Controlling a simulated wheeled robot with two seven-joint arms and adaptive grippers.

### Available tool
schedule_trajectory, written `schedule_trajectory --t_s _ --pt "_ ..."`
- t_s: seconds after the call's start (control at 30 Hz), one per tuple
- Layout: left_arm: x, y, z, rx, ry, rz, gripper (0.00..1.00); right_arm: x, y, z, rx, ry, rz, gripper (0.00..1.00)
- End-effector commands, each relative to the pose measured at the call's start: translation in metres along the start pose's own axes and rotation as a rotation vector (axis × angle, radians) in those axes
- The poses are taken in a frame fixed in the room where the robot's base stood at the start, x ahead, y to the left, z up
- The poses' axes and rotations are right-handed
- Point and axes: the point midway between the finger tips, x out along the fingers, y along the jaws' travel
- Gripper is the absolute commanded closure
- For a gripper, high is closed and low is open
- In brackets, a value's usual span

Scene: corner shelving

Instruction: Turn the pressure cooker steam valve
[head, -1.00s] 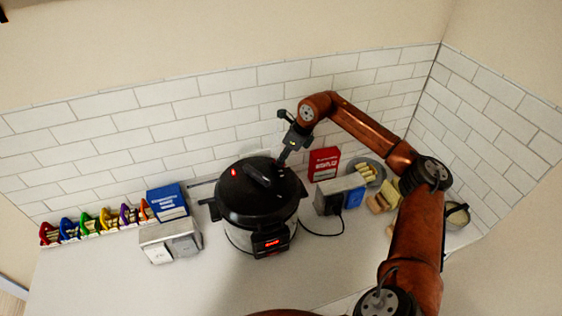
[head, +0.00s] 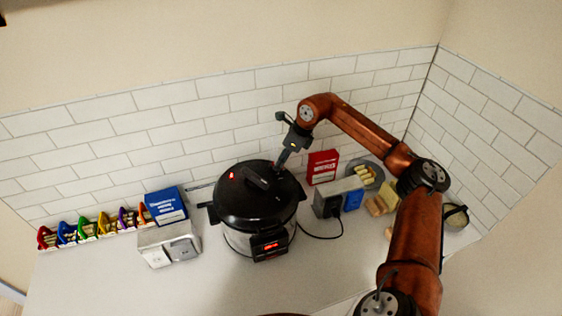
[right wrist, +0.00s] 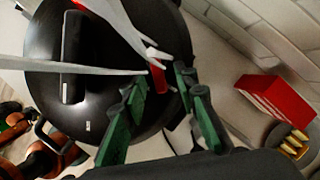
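The black pressure cooker (head: 255,212) stands on the counter, its lid (head: 240,202) on and a dark handle across the top. A small red piece on the lid, which looks like the steam valve (right wrist: 158,78), shows in the right wrist view near the lid's edge. My right gripper (head: 281,163) points down at the back right of the lid. In the right wrist view its green-padded fingers (right wrist: 160,92) are apart, with the red piece between their tips. I cannot tell whether they touch it. My left gripper is not in view.
A red box (head: 322,166) and a grey-and-blue item (head: 338,197) stand right of the cooker. A blue box (head: 166,206) and a whitish appliance (head: 168,244) stand left. The tiled wall is close behind. The front counter (head: 110,280) is clear.

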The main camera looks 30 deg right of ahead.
Motion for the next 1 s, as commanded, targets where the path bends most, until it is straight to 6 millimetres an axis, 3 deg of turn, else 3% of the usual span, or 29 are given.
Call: schedule_trajectory --t_s 0.23,0.37,0.8,1.0 --pt "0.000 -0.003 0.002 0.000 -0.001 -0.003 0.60 0.000 0.000 0.000 0.000 0.000 0.001 0.72" --pt "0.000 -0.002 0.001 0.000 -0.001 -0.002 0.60 -0.011 0.000 0.000 0.000 -0.001 -0.001 0.72" --pt "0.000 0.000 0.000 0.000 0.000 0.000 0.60 -0.096 -0.001 0.000 0.000 -0.001 -0.002 0.72" --pt "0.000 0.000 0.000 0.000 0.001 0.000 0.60 -0.116 0.000 0.000 0.000 0.000 0.001 0.72"
